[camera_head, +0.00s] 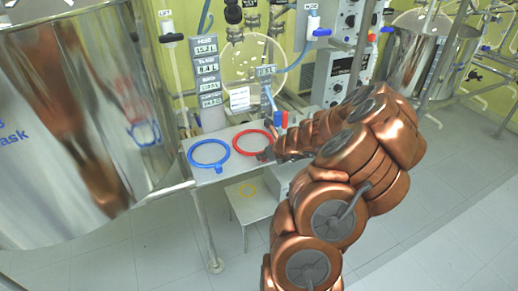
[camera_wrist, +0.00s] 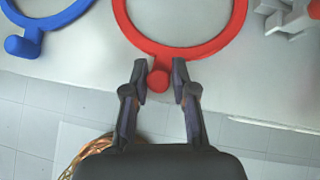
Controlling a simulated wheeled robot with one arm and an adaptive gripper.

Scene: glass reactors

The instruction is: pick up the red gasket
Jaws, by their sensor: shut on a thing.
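The red gasket (camera_head: 236,149) is a flat ring with a small round knob, lying on the light grey bench. In the wrist view the ring (camera_wrist: 180,53) fills the top middle and its knob points toward me. My gripper (camera_wrist: 160,80) has one finger on each side of the knob and is shut on it. In the head view my gripper (camera_head: 264,154) is at the ring's right front edge, partly hidden by my arm.
A blue gasket (camera_head: 192,156) lies left of the red one. Large steel vessels stand at left (camera_head: 70,130) and right (camera_head: 412,62). Markers and displays stand behind the rings. The bench's front edge (camera_head: 225,178) is close.

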